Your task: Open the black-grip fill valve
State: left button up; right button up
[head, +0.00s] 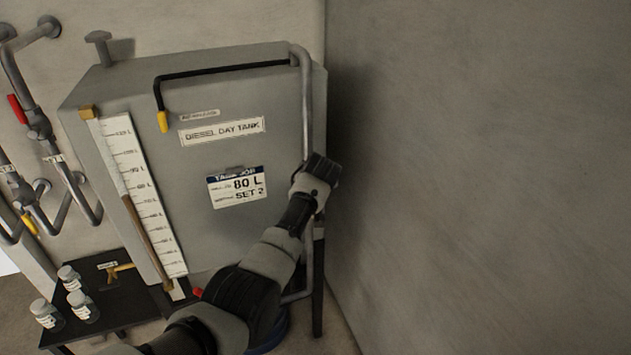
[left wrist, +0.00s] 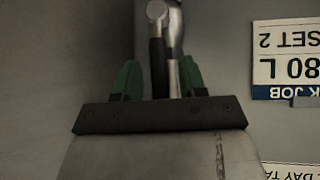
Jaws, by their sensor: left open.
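The black-grip fill valve shows in the left wrist view as a black grip (left wrist: 158,58) beside a bright metal pipe (left wrist: 175,45). My left gripper (left wrist: 160,82) is open, with one green finger on each side of the grip and pipe. I cannot tell whether either finger touches them. In the head view my left gripper (head: 318,170) is at the vertical pipe (head: 305,100) on the right of the grey day tank (head: 200,120). There the gripper and wrist hide the valve. My right gripper is not in view.
A job card (head: 237,187) reads 80 L, SET 2. A level gauge (head: 140,195) runs down the tank's left side. A red-grip valve (head: 18,109) is on the wall pipes. Several jars stand on a dark table (head: 120,300). A bare wall (head: 480,150) rises at right.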

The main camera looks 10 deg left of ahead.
pick_arm(q)
jog(key=b+v, duration=0.1)
jog(key=v, duration=0.9)
jog(key=shift+s+r+b, duration=0.15)
jog(key=shift+s+b, duration=0.05)
jog(key=shift+b, duration=0.1)
